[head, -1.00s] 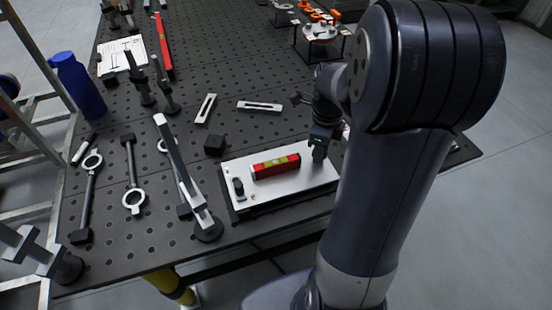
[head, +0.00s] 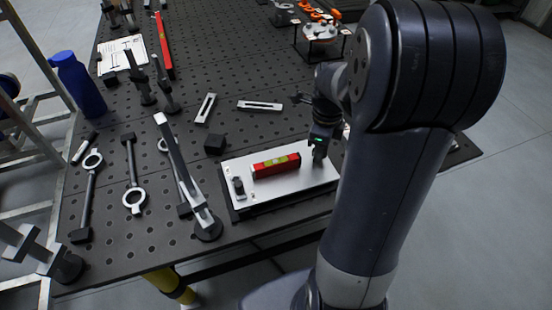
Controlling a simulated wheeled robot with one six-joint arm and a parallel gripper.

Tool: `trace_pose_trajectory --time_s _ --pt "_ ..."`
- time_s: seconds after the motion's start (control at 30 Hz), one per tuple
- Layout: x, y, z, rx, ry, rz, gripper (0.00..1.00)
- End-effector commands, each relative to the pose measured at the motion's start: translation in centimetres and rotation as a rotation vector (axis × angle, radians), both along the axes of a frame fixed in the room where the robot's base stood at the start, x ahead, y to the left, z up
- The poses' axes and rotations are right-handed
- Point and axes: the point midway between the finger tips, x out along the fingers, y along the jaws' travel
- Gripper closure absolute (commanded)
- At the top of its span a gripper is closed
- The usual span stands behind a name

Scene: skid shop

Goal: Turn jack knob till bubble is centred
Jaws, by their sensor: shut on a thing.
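A white levelling plate (head: 290,188) on a dark base lies near the table's front edge. A red spirit level (head: 264,170) with a yellow-green vial rests on it; the bubble is too small to place. A small black knob (head: 239,187) stands at the plate's left end. My gripper (head: 317,158) points down at the plate's right end, just right of the level. It is shut on the jack knob there, which its fingers mostly hide.
A black block (head: 215,144) and two slotted bars (head: 260,105) lie behind the plate. A clamp-like tool with a long bar (head: 178,160) stands close to its left. Ring-ended rods (head: 134,178) and a blue bottle (head: 79,85) are farther left.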

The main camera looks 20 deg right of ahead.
Motion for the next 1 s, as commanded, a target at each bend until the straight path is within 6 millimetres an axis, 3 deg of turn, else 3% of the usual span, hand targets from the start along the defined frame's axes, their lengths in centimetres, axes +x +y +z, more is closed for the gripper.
trace_pose_trajectory --time_s 0.2,0.6,1.0 --pt "-0.48 0.08 -0.58 0.004 0.018 -0.031 0.84" --pt "-0.47 0.09 -0.61 0.003 0.016 -0.403 0.84" --pt "-0.47 0.09 -0.68 0.003 0.016 -0.422 0.84"
